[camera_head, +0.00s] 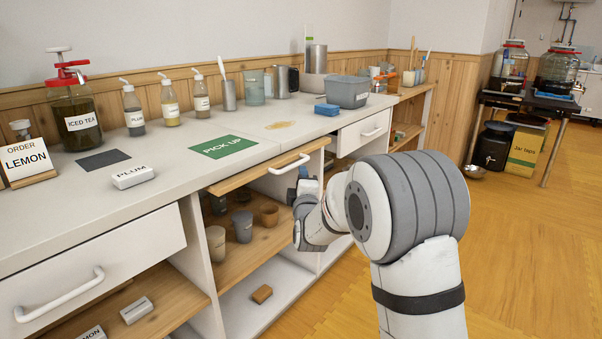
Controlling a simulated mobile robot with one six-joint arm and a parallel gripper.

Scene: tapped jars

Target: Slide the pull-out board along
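The pull-out board (240,178) is a thin wooden board under the counter top, with a white bar handle (290,164) on its front edge. It sticks out a little beyond the counter's front. My gripper (303,177) is just below and right of the handle, in front of the open shelves. Its fingers are small and partly hidden by my own wrist, so I cannot tell whether they are open or shut, or whether they touch the handle.
A white drawer (90,265) is at the left and another drawer (364,131) is right of the board. Cups (243,225) stand on the shelf below. The floor (520,240) at right is clear.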

